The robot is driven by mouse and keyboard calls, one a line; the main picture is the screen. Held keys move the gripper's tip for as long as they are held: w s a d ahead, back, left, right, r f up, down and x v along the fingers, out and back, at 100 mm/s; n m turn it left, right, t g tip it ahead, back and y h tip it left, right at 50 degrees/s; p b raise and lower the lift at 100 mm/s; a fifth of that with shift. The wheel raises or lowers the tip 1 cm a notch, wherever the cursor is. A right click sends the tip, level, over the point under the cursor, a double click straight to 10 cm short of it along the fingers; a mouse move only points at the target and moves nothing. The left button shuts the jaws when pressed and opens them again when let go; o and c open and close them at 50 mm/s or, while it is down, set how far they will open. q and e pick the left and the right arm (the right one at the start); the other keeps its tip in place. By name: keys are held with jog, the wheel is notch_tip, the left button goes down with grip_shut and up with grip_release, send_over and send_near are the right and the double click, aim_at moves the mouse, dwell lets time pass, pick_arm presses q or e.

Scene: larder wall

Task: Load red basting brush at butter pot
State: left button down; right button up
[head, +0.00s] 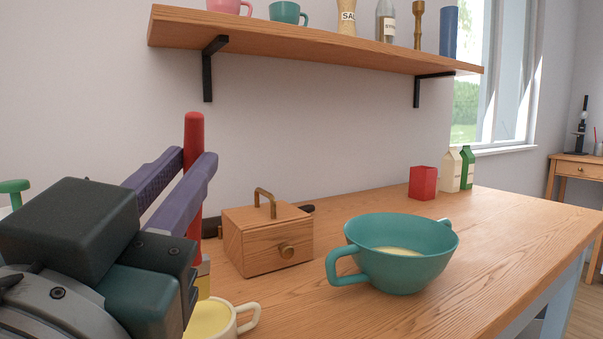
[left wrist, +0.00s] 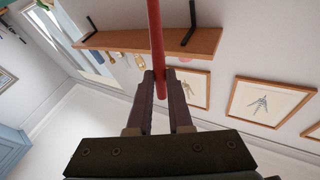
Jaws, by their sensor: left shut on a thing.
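My left gripper (head: 193,160) is shut on the red basting brush (head: 194,132), its purple fingers on either side of the red handle. The brush stands about upright, with a metal collar and yellowish bristles (head: 203,287) at its lower end. The left wrist view also shows the red handle (left wrist: 155,35) between the fingers (left wrist: 160,78). A cream cup with yellow contents (head: 212,318), seemingly the butter pot, stands just below the bristles, partly hidden by my gripper. I cannot tell whether the bristles touch the contents. My right gripper is out of view.
A wooden box (head: 262,245) with a knob and top handle stands behind the cup. A teal two-handled bowl (head: 410,268) with pale contents stands to the right. A red block (head: 423,183) and cartons (head: 452,170) are farther back. A wall shelf (head: 300,40) hangs above.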

pick_arm(q)
jog(key=shift+r+p, duration=1.55)
jog(key=shift+r, duration=0.9)
